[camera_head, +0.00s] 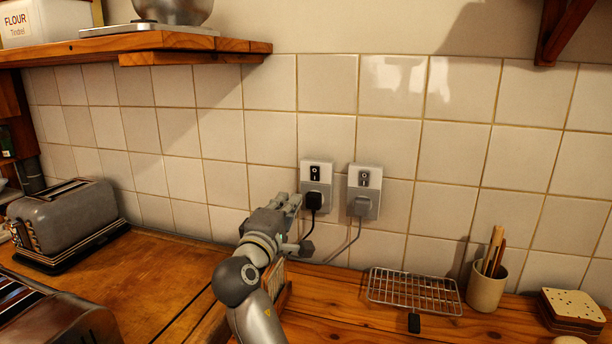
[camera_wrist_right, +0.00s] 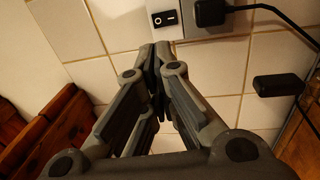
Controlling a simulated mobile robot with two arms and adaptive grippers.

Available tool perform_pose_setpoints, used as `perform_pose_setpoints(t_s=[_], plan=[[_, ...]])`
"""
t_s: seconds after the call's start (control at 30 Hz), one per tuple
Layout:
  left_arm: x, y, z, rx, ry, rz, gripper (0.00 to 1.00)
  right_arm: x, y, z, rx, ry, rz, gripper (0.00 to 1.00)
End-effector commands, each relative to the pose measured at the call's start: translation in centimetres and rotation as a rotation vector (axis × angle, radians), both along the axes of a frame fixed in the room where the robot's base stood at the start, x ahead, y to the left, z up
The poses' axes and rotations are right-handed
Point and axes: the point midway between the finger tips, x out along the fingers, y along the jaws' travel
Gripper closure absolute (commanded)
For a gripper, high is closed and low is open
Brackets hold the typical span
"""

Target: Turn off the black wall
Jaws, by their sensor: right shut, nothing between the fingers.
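The left wall socket (camera_head: 316,176) has a black rocker switch (camera_head: 315,172) above a black plug (camera_head: 313,201) with a dark cord. In the right wrist view the switch (camera_wrist_right: 165,18) and the plug (camera_wrist_right: 209,12) show at the top. A second socket (camera_head: 365,182) beside it holds a grey plug (camera_head: 360,206). My right gripper (camera_head: 295,201) is shut and empty, at the left socket's lower left side. In the right wrist view its fingertips (camera_wrist_right: 160,52) are just below the switch; contact cannot be told. My left gripper is not in view.
A toaster (camera_head: 65,222) stands at the left. A wooden shelf (camera_head: 140,45) juts out at upper left. The counter between toaster and arm is clear.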

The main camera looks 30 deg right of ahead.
Motion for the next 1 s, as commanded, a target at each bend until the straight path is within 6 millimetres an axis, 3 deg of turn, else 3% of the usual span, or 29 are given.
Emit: perform_pose_setpoints(t_s=[0.3, 0.6, 1.0], plan=[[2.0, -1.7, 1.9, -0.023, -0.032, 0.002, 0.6, 3.9, -4.8, 1.2, -0.003, 0.0, -0.003, 1.0], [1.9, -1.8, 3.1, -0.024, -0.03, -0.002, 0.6, 7.3, -8.7, 1.6, 0.001, 0.002, -0.002, 1.0], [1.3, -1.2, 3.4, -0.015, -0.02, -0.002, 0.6, 8.5, -10.1, 1.6, 0.002, -0.001, 0.0, 1.0]])
